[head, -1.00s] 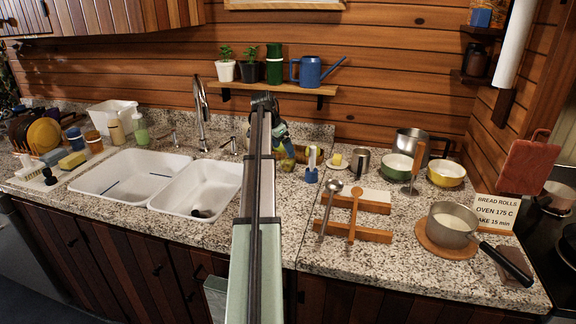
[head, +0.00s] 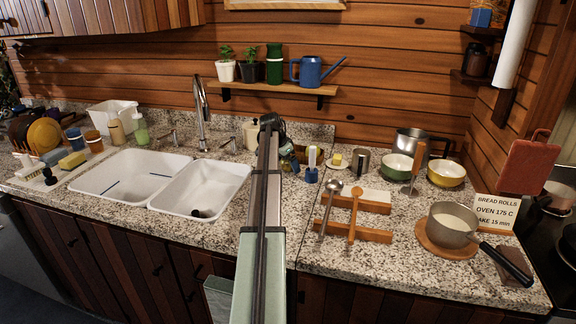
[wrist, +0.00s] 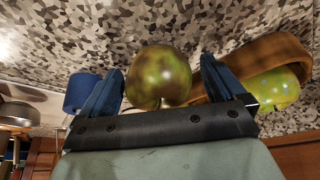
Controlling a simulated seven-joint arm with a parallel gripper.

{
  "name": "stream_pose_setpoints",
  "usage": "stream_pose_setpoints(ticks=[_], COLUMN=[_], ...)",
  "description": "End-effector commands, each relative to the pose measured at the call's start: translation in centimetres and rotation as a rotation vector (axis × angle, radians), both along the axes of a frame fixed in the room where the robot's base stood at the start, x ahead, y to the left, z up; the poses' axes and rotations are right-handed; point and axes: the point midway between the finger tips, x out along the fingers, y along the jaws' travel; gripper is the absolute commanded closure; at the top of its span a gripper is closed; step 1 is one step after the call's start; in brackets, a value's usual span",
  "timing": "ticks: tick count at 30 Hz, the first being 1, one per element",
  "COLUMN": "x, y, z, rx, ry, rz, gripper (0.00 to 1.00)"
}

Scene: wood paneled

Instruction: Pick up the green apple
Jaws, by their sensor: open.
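In the wrist view a round green apple (wrist: 160,77) with brownish-red mottling sits on the speckled counter, between the two blue fingers of my gripper (wrist: 161,68). The fingers are open, one on each side of it, and I cannot tell whether either touches it. Its lower edge is hidden behind the gripper's dark crossbar. In the head view my arm hides the gripper and most of the spot where the apple lies.
A yellow-green fruit (wrist: 277,90) lies by a curved wooden piece (wrist: 265,62) right of the fingers. A blue object (wrist: 84,92) stands close left. A double white sink (head: 205,187) and a wooden rack (head: 352,231) flank my arm.

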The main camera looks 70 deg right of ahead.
Motion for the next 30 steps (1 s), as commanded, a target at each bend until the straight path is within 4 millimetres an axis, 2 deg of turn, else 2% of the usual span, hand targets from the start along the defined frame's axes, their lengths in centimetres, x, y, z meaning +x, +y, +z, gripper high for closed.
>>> stream_pose_setpoints(ticks=[6,24,30], x=[-0.02,-0.02,-0.01], y=[-0.02,0.0,-0.01], z=[-0.04,-0.03,0.01], rx=[0.0,0.0,0.0], ry=[0.0,0.0,0.0], rz=[0.0,0.0,0.0], gripper=[0.05,0.63,0.64])
